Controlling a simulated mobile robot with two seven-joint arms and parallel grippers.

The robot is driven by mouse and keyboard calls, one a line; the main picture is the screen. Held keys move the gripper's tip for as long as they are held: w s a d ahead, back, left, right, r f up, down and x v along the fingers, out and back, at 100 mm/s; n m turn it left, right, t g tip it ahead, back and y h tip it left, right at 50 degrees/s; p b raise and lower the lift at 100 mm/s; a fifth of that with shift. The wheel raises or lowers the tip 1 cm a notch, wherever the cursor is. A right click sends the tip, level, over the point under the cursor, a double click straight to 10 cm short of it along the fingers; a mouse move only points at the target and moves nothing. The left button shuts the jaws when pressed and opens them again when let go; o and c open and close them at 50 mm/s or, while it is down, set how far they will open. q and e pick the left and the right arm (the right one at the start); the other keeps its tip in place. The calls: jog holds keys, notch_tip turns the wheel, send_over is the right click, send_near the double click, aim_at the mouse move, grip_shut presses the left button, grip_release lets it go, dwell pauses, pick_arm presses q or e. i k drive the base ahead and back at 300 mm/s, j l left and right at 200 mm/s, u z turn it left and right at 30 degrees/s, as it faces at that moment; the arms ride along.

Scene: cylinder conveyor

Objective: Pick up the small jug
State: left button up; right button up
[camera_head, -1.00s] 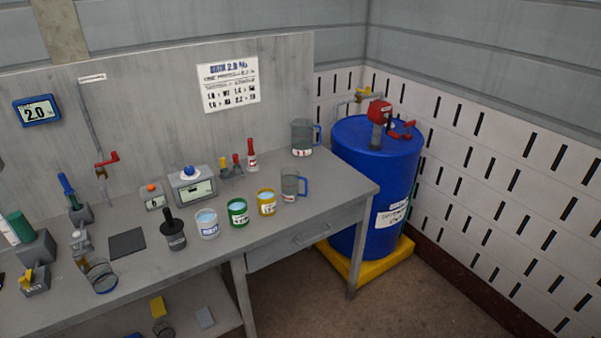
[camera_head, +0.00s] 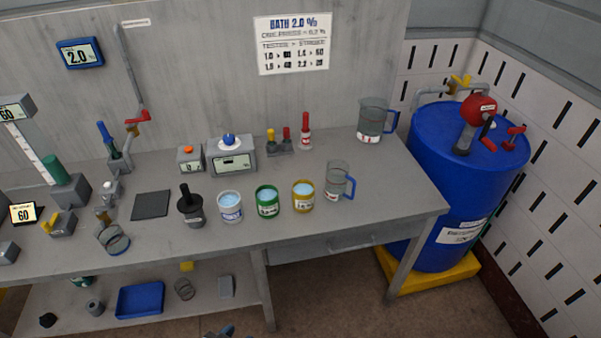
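The small jug (camera_head: 338,182) is clear with a blue handle on its right side. It stands upright on the grey bench (camera_head: 390,195), right of the yellow cup (camera_head: 303,196) and near the front edge. A larger clear jug (camera_head: 373,120), also with a blue handle, stands farther back to the right. Neither of my grippers can be made out. A small dark blue-grey piece shows at the bottom edge, left of centre; too little of it shows to tell what it is.
A green cup (camera_head: 267,201) and a white cup (camera_head: 230,206) stand left of the yellow cup. A blue drum (camera_head: 450,200) on a yellow base stands right of the bench. The bench top right of the small jug is clear. A lower shelf holds a blue tray (camera_head: 140,299).

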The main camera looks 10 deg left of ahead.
aim_at(337, 177)
jog(key=i+l+u, duration=0.15)
jog(key=u, duration=0.25)
jog(key=i+l+u, duration=0.1)
jog(key=l+u, duration=0.3)
jog(key=i+l+u, duration=0.1)
jog(key=u, duration=0.3)
